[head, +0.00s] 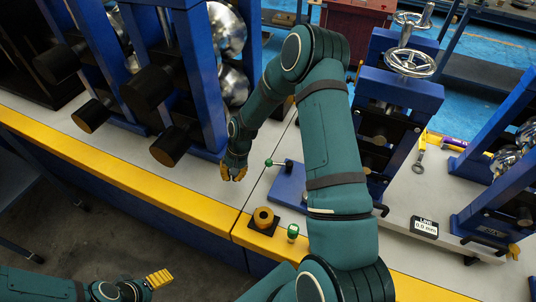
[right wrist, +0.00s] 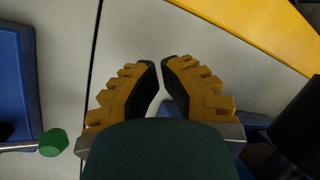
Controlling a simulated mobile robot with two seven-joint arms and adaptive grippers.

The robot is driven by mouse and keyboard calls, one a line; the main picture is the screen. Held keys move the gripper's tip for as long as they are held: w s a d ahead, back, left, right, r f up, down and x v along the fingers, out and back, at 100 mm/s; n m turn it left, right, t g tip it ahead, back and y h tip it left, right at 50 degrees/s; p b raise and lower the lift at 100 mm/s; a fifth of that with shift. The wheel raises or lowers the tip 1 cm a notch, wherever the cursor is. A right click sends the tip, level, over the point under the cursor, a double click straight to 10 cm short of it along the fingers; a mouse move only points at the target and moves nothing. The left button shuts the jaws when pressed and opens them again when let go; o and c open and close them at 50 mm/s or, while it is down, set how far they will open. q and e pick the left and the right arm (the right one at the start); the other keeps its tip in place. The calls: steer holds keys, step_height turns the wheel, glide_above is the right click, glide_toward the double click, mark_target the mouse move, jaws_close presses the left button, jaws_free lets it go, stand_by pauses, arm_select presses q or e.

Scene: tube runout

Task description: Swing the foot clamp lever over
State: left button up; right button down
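A lever with a green knob (head: 269,162) on a thin rod sticks out leftward from a blue foot plate (head: 290,185) in the head view. The knob also shows at the lower left in the right wrist view (right wrist: 53,142). My right gripper (head: 233,176) points down just left of the knob, apart from it. In the right wrist view (right wrist: 161,65) its yellow-and-black fingers have a narrow gap between their tips and hold nothing. My left gripper (head: 160,279) is at the lower left, far from the lever; its finger spacing is unclear.
Blue roller stands with black cylinders (head: 170,145) rise left of my right gripper. A blue stand with handwheels (head: 410,62) is at right. Bare grey bench top lies around the gripper.

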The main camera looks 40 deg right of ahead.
steer(key=w+d+r+m+g+b, duration=0.1)
steer(key=d+r, duration=0.3)
steer(key=d, duration=0.7)
steer(key=w+d+r+m+g+h+b, duration=0.1)
steer(key=d+r+m, duration=0.3)
steer(key=d, duration=0.7)
steer(key=shift+d, duration=0.4)
steer(key=shift+f, duration=0.15)
steer(key=b+x, duration=0.2)
steer(key=x, duration=0.7)
steer(key=shift+s+f, duration=0.1)
steer(key=shift+f, duration=0.15)
steer(key=shift+s+a+r+b, duration=0.15)
steer(key=shift+s+a, duration=0.15)
steer(key=shift+a, duration=0.25)
steer(key=shift+s+a+f+b, duration=0.15)
steer(key=shift+s+a, duration=0.2)
steer(key=shift+a, duration=0.25)
steer(key=shift+s+a+r, duration=0.2)
steer(key=shift+s+a, duration=0.2)
steer(key=shift+a, duration=0.2)
